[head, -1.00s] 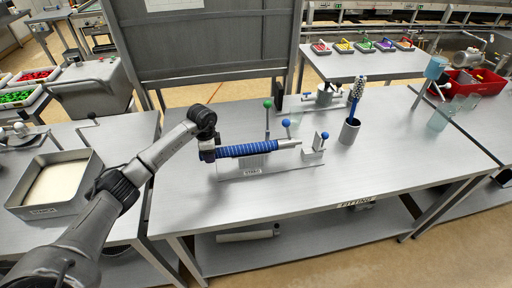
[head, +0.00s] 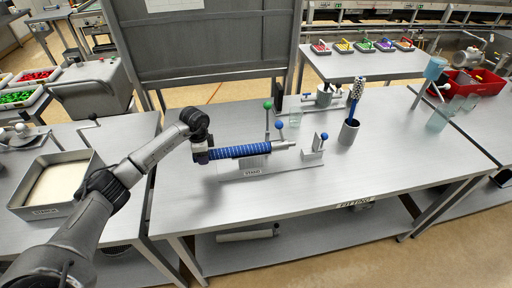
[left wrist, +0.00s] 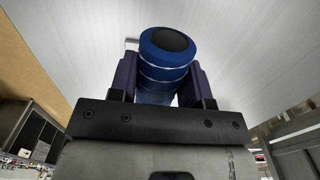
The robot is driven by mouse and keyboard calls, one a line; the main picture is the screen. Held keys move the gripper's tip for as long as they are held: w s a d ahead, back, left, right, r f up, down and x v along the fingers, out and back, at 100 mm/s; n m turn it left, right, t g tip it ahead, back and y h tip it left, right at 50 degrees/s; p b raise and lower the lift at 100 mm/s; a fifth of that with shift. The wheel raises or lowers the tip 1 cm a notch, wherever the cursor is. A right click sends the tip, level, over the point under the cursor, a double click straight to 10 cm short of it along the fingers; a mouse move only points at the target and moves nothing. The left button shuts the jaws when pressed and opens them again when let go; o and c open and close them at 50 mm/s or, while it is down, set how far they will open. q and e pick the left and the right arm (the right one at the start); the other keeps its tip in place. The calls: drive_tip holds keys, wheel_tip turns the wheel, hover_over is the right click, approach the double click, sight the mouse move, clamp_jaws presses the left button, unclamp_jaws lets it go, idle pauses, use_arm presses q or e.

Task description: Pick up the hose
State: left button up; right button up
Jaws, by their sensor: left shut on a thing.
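The hose (head: 240,151) is a blue ribbed tube with a grey metal end pointing right. It lies level above the fixture plate (head: 262,171) on the middle table. My left gripper (head: 203,153) is at the hose's left end. In the left wrist view my left gripper (left wrist: 160,80) is shut on the blue hose (left wrist: 165,52), with a finger on each side and the dark round end facing the camera. My right gripper is not in view.
Green and blue ball-topped levers (head: 267,106) stand behind the hose. A metal cup with a brush (head: 349,132) stands to the right. A box-like tray (head: 56,184) sits on the left table. The front of the middle table is clear.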

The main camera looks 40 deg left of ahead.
use_arm(q)
drive_tip(key=shift+s+a, duration=0.25)
drive_tip(key=shift+s, duration=0.05)
drive_tip(key=shift+r+p, duration=0.1)
drive_tip(key=shift+p, duration=0.2)
drive_tip(key=shift+s+a+p, duration=0.25)
drive_tip(key=shift+s+a, duration=0.2)
drive_tip(key=shift+s, duration=0.2)
drive_tip(key=shift+s+a+p, duration=0.2)
drive_tip(key=shift+s+a, duration=0.25)
drive_tip(key=shift+s, duration=0.15)
